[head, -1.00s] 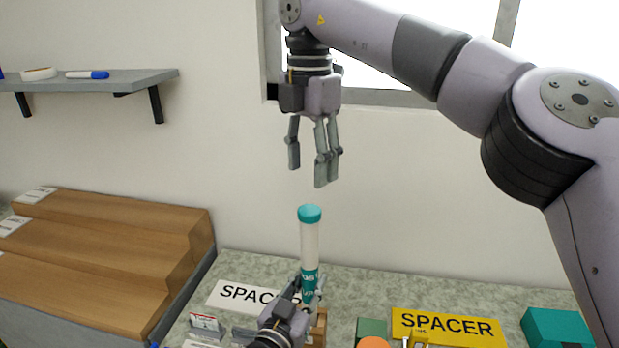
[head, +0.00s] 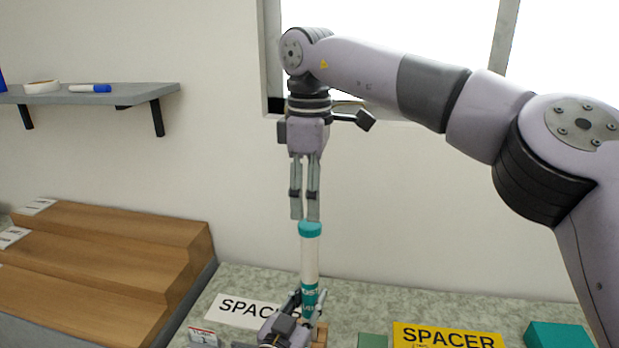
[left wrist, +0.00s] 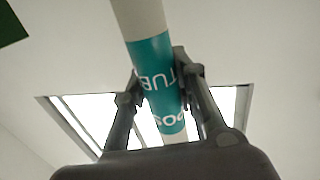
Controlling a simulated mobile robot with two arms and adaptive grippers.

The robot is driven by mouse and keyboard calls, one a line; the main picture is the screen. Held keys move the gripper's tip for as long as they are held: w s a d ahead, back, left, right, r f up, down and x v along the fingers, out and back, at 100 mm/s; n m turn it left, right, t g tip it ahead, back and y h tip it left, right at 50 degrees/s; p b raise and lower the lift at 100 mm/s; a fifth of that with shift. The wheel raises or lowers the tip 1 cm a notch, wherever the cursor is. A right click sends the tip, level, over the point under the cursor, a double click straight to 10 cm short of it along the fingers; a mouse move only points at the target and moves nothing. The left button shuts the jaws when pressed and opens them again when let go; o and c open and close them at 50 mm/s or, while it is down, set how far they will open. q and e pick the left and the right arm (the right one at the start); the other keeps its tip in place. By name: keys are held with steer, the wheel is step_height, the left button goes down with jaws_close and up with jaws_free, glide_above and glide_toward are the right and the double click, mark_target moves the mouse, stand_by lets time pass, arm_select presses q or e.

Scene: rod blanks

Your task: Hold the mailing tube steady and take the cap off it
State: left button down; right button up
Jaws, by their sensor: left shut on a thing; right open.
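The mailing tube (head: 310,262) stands upright, white with a teal lettered band near its lower part. Its teal cap (head: 310,229) sits on the top end. My left gripper (head: 308,304) is shut around the tube low down, at the band. In the left wrist view the fingers (left wrist: 158,90) flank the teal band (left wrist: 157,72) of the tube; the cap is out of that view. My right gripper (head: 306,218) points straight down just above the cap. Its fingertips are close to the cap's top; whether they touch it I cannot tell.
A white SPACER sign (head: 240,310) lies left of the tube, a yellow SPACER sign (head: 440,335) to the right, with a green block (head: 372,341) and a teal box (head: 558,335). Wooden steps (head: 120,262) stand at left. A wall shelf (head: 130,94) hangs above them.

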mark_target(310, 228)
steer(key=shift+f, duration=2.25)
